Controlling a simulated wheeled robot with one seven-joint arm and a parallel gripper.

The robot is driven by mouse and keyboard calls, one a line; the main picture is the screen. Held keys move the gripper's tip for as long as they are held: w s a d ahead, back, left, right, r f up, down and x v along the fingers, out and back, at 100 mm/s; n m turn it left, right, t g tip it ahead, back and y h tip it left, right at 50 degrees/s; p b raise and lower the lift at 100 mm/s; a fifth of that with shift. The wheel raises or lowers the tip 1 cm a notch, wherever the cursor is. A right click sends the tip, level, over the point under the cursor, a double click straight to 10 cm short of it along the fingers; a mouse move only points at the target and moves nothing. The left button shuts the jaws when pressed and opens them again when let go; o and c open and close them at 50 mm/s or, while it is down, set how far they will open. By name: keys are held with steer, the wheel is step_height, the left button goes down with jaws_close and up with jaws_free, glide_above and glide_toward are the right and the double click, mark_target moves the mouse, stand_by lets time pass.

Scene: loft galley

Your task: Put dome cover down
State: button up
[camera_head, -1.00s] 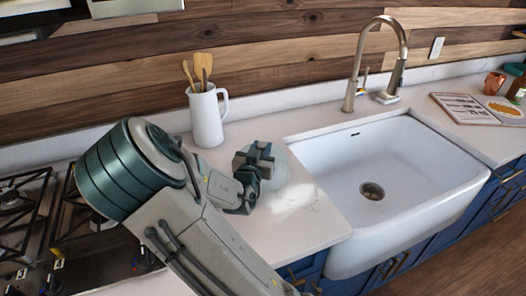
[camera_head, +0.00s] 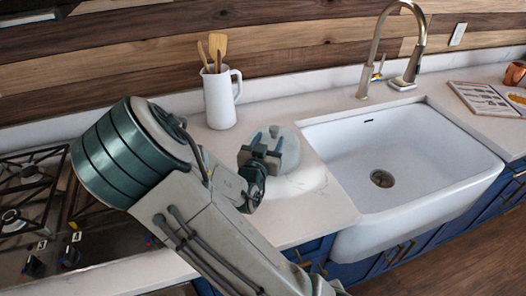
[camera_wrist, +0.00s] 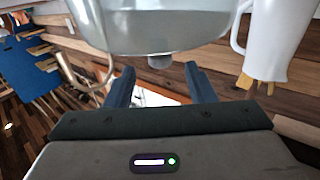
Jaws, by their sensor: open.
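The dome cover (camera_head: 289,148) is a clear, glassy dome on the white counter, between the pitcher and the sink. In the wrist view the picture is upside down, and the dome (camera_wrist: 150,30) fills the top with its small grey knob (camera_wrist: 159,62) pointing down the picture. My gripper (camera_head: 267,144) is at the dome's upper left side and hides part of it. In the wrist view my gripper (camera_wrist: 158,76) is open, its two dark fingers apart on either side of the knob's line. The knob is near the fingertips, with no visible contact.
A white pitcher (camera_head: 220,98) with wooden utensils stands behind the dome. The white sink (camera_head: 400,150) with its tall faucet (camera_head: 377,50) is to the right. A gas stove (camera_head: 35,200) is at left. Bare counter (camera_head: 310,205) lies in front of the dome.

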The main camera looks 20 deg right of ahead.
steer(key=p+v, duration=0.6)
steer(key=p, duration=0.6)
steer(key=shift+s+a, duration=0.25)
steer(key=shift+s, duration=0.1)
